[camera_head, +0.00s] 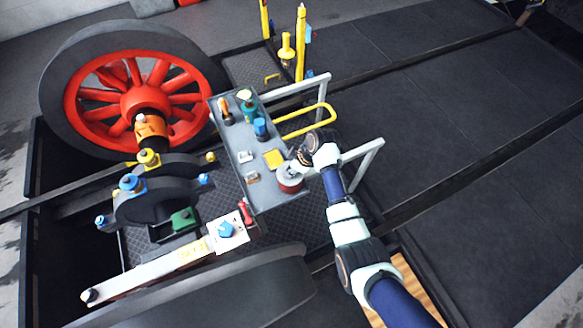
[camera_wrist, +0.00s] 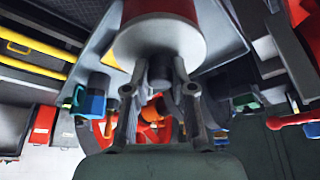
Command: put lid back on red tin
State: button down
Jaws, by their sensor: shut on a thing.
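The red tin (camera_head: 289,186) stands at the near right corner of the grey metal tray. My gripper (camera_head: 301,165) reaches in from the right, right at the tin's top. In the wrist view, my gripper (camera_wrist: 158,88) is shut on the dark knob of the pale grey round lid (camera_wrist: 160,40). The red tin (camera_wrist: 158,7) shows directly behind the lid and lines up with it. The lid is at the tin's mouth; I cannot tell whether it is fully seated. My gripper partly covers the lid in the head view.
A yellow rail (camera_head: 308,119) and pale railings run close on the right. A large red-spoked wheel (camera_head: 135,95) stands left.

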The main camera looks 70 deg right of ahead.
dwell(0.9)
jog(key=shift+c, duration=2.1)
grip_release()
notch_tip(320, 180, up, 7)
jog(key=p, duration=0.7)
jog(key=shift+p, duration=0.4)
jog(key=shift+c, duration=0.3)
grip_shut()
